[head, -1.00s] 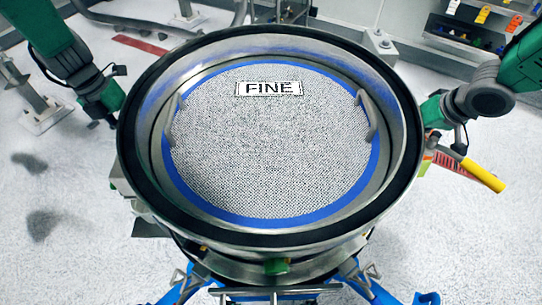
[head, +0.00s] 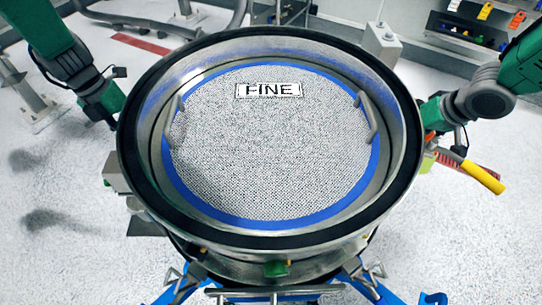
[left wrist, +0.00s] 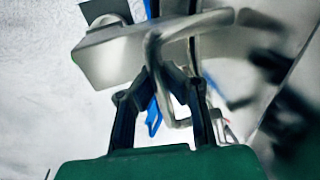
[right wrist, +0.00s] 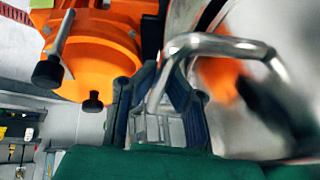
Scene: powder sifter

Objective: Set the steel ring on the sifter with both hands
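The steel ring (head: 213,58), with a black rim, fills the middle of the head view. Inside it show the grey mesh screen (head: 260,150) marked FINE, a blue seal (head: 275,223) and two inner handles. In the left wrist view my left gripper (left wrist: 160,78) is closed around a bent steel handle (left wrist: 153,48) on the ring's outer side. In the right wrist view my right gripper (right wrist: 160,85) is closed around the opposite handle (right wrist: 225,45). Both fingertips are hidden behind the ring in the head view. Whether the ring touches the sifter below cannot be told.
The sifter's blue frame (head: 430,299) shows below the ring. A yellow-handled brush (head: 482,176) is beyond the right rim. An orange housing with black knobs (right wrist: 100,60) is close beside my right gripper.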

